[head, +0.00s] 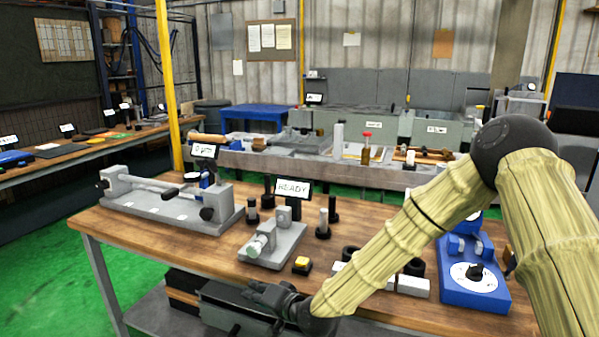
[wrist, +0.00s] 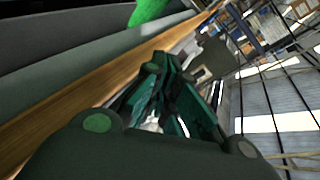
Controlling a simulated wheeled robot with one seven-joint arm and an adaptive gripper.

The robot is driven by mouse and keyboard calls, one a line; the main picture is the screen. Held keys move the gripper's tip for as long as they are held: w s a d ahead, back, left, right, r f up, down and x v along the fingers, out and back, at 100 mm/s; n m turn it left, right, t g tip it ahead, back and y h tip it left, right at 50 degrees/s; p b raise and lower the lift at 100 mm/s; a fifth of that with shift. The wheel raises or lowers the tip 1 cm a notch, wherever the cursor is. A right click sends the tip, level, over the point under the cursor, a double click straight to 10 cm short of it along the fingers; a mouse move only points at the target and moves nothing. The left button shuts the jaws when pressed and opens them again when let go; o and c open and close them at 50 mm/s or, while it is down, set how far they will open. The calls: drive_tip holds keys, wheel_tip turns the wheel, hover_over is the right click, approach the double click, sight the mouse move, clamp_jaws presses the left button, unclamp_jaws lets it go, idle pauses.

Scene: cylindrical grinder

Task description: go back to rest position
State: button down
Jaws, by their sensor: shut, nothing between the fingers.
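My gripper (head: 262,294) is at the front edge of the wooden workbench (head: 130,236) in the head view, low and pointing left. My arm comes down to it from the right, in front of the bench's right part. In the wrist view my gripper (wrist: 160,65) has its dark green fingers drawn together at the tips, with nothing between them. The bench edge (wrist: 110,75) runs diagonally beside the fingers there. I cannot tell the exact gap between gripper and bench edge.
On the bench stand a long grey measuring device (head: 165,203), a small grey fixture (head: 270,248) near a "READY" display (head: 292,188), a yellow button (head: 302,263) and a blue dial device (head: 473,283). A grey box (head: 235,305) sits below the bench top. Green floor lies open at left.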

drive_tip(key=s+d+f+g+h+p, duration=0.1)
drive_tip(key=s+d+f+g+h, duration=0.15)
drive_tip(key=s+d+f, duration=0.7)
drive_tip(key=s+d+f+g+h+p, duration=0.1)
drive_tip(key=s+d+f+g+h, duration=0.15)
drive_tip(key=s+d+f, duration=0.65)
drive_tip(key=s+d+f+g+h, duration=0.1)
drive_tip(key=s+d+f+h, duration=0.1)
drive_tip(key=s+d, duration=0.3)
drive_tip(key=s+d+f+n+g+h+p, duration=0.1)
drive_tip(key=s+d+f, duration=0.3)
drive_tip(key=s, duration=0.8)
drive_tip(key=s+d+f+n+g+h+p, duration=0.1)
drive_tip(key=s+d+f+g+h, duration=0.2)
drive_tip(key=s+d, duration=0.4)
drive_tip(key=shift+s+d+f, duration=0.2)
drive_tip(key=shift+s+f, duration=0.3)
drive_tip(key=shift+s, duration=0.5)
drive_tip(key=shift+w+a, duration=0.1)
